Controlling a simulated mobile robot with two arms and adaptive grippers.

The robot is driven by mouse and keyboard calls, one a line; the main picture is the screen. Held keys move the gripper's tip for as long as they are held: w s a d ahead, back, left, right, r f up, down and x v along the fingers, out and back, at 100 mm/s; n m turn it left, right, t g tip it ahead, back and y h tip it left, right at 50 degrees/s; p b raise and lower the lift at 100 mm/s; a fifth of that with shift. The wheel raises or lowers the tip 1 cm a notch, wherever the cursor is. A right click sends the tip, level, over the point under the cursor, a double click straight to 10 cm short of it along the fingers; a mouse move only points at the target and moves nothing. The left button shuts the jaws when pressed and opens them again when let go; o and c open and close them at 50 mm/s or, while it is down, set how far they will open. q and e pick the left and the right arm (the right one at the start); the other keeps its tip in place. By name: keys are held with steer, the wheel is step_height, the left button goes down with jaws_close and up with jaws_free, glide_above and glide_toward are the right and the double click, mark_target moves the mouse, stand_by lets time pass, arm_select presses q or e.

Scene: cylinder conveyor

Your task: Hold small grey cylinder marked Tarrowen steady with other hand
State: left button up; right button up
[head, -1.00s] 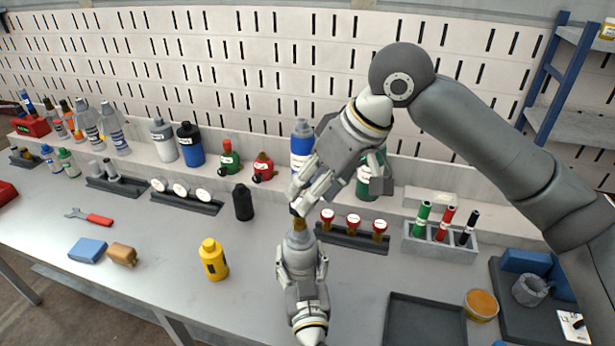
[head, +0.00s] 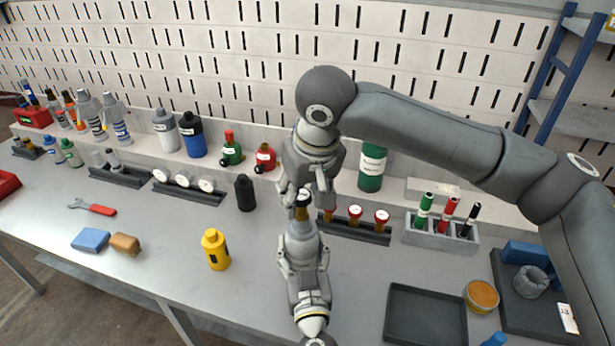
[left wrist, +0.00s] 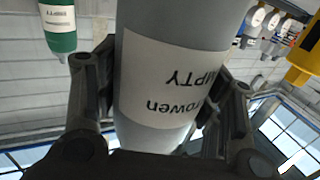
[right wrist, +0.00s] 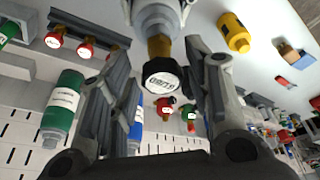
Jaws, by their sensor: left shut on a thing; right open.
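The small grey cylinder (head: 302,240) stands upright in my left gripper (head: 303,262), whose fingers close on both sides of its body. In the left wrist view the cylinder (left wrist: 170,85) fills the middle, its white label upside down and reading "...rowen" and "EMPTY". A brass fitting (right wrist: 159,47) with a black cap (right wrist: 161,76) sits on its top; the cap has a marked white face. My right gripper (head: 304,190) is right above, pointing down. In the right wrist view its fingers (right wrist: 158,95) are open on either side of the cap, with gaps.
A rack of red-capped brass fittings (head: 353,231) stands close behind on the right, with a green cylinder (head: 372,168) behind it. A yellow bottle (head: 215,250) and a black bottle (head: 244,193) stand to the left. A dark empty tray (head: 425,314) lies at the front right.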

mark_target(307, 193)
steer(key=shift+x, duration=1.9)
steer(key=shift+c, duration=0.5)
jaws_close()
steer(key=n+g+y, duration=0.1)
steer(key=n, duration=0.5)
steer(key=shift+r, duration=0.1)
steer(key=n+g, duration=0.1)
steer(key=n, duration=0.2)
steer(key=n+y, duration=0.1)
steer(key=n, duration=0.2)
steer(key=shift+w+d+g, duration=0.1)
steer(key=shift+g, duration=0.3)
